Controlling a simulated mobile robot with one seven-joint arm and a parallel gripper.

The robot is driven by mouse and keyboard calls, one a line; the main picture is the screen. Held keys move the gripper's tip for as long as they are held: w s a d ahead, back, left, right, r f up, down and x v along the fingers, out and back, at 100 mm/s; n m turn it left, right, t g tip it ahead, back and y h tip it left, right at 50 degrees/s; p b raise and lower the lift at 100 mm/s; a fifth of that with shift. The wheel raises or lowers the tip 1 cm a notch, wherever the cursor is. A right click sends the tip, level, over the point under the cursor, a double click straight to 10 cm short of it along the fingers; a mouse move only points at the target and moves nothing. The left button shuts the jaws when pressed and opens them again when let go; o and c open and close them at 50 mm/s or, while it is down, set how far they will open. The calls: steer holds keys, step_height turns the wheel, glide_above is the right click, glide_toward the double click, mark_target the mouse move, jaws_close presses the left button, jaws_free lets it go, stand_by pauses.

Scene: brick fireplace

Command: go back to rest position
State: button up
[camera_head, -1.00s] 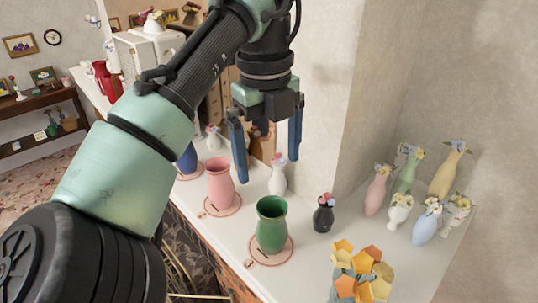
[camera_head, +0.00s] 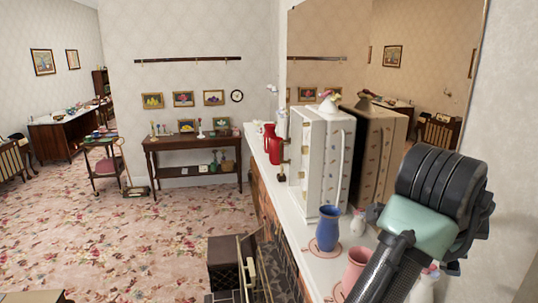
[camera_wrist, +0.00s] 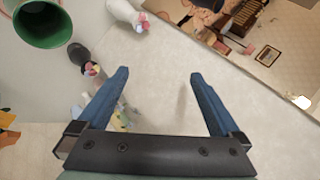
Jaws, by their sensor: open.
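My gripper (camera_wrist: 158,90) is open in the wrist view, with its two blue fingers wide apart and nothing between them. A pale wall or surface fills the space beyond the fingers. In the head view my arm shows at the right edge, over the mantel, and the gripper is out of that picture. In the wrist view a green vase (camera_wrist: 43,22) stands at the upper left, a dark vase (camera_wrist: 80,58) with flowers left of the fingers, and a white vase (camera_wrist: 124,13) at the top.
The mantel (camera_head: 300,232) holds a blue vase (camera_head: 328,228), a pink vase (camera_head: 355,266), a white cabinet (camera_head: 321,160) and a red pitcher (camera_head: 273,146). A mirror (camera_head: 385,60) is behind. Open carpet (camera_head: 130,240) lies left; a dark side table (camera_head: 192,146) stands at the far wall.

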steer(key=w+a+r+n+t+y+b, duration=0.1)
steer(key=a+n+t+y, duration=0.4)
steer(key=a+n, duration=0.85)
steer(key=w+a+r+n+t+y+b, duration=0.1)
steer(key=a+r+n+t+y, duration=0.15)
steer(key=a+n+t, duration=0.8)
steer(key=s+a+r+t+b, duration=0.6)
steer(key=s+r+b, duration=0.5)
steer(key=s, duration=0.2)
steer(key=shift+r+n, duration=0.15)
steer(key=shift+n, duration=0.15)
steer(key=shift+a, duration=0.1)
